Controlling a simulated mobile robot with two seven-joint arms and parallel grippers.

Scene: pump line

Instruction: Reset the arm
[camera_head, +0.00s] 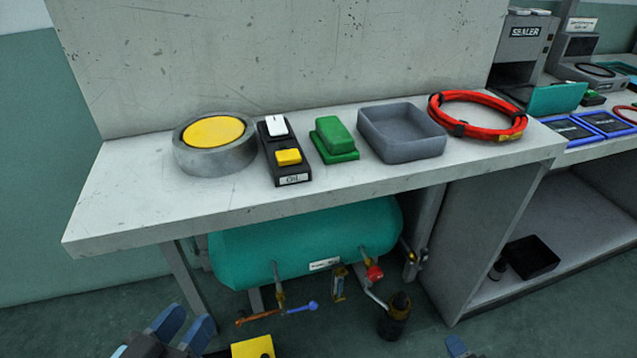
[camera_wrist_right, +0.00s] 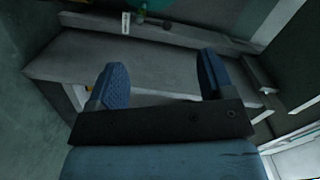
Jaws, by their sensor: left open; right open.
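My left gripper (camera_head: 181,328) shows at the bottom left of the head view, its two blue fingers apart with nothing between them. It is low in front of the workbench (camera_head: 110,215), below the tabletop's front edge. My right gripper (camera_wrist_right: 162,78) fills the middle of the right wrist view, its blue ribbed fingers wide apart and empty. In the head view only a small blue tip of it shows at the bottom edge, right of centre. Most of both arms is out of view.
On the bench stand a yellow-topped round button (camera_head: 214,131), a black switch box (camera_head: 285,158), a green block (camera_head: 333,138), a grey tray (camera_head: 402,133) and a red hose coil (camera_head: 478,115). A teal tank (camera_head: 310,243) with valves sits below. The bench's front strip is clear.

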